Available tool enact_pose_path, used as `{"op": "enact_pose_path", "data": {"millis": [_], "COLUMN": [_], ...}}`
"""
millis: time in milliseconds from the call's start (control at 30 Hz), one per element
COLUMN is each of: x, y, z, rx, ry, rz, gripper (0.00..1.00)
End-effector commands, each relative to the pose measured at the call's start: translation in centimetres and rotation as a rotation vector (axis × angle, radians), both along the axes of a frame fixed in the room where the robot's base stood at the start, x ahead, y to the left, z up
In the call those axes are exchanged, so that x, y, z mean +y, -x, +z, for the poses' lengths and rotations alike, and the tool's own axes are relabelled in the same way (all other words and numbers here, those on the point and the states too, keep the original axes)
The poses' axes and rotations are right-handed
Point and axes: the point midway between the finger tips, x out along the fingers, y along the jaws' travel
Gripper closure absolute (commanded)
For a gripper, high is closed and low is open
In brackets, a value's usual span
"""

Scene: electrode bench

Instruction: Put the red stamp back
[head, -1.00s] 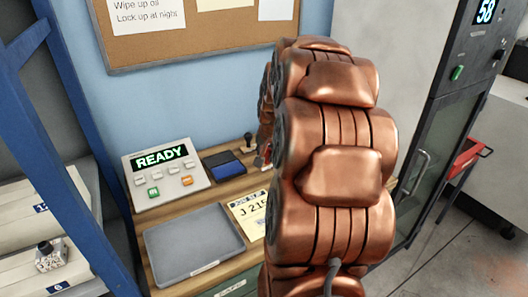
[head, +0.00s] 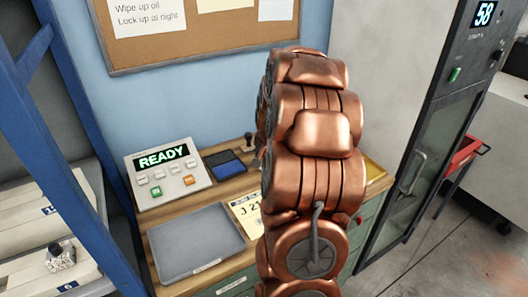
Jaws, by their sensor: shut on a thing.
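My gripper is not in view; my copper-coloured arm stands in front of the right part of the bench and hides it. I cannot make out the red stamp for certain. A dark-handled stamp (head: 249,143) stands upright at the back of the bench, just left of my arm. A small red thing (head: 358,219) shows at the right edge of my arm, by the bench front; I cannot tell what it is. A blue ink pad (head: 229,169) in a dark case lies left of the upright stamp.
A grey console (head: 168,178) reading READY stands at the back left of the wooden bench. A grey tray (head: 194,243) lies in front of it, beside a yellow card (head: 246,211). A blue rack post (head: 87,150) rises at left, a tall glass-door cabinet (head: 415,175) at right.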

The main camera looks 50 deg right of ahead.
Motion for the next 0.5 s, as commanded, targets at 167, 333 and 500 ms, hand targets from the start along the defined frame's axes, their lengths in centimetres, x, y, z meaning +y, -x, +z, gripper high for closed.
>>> {"op": "enact_pose_path", "data": {"millis": [167,333,500], "x": [-0.03,-0.03,-0.03], "y": [-0.01,0.0,0.0], "z": [0.01,-0.22,-0.18], "rx": [0.0,0.0,-0.001], "ry": [0.001,0.001,0.002], "rz": [0.0,0.0,0.0], "gripper": [0.93,0.67,0.49]}}
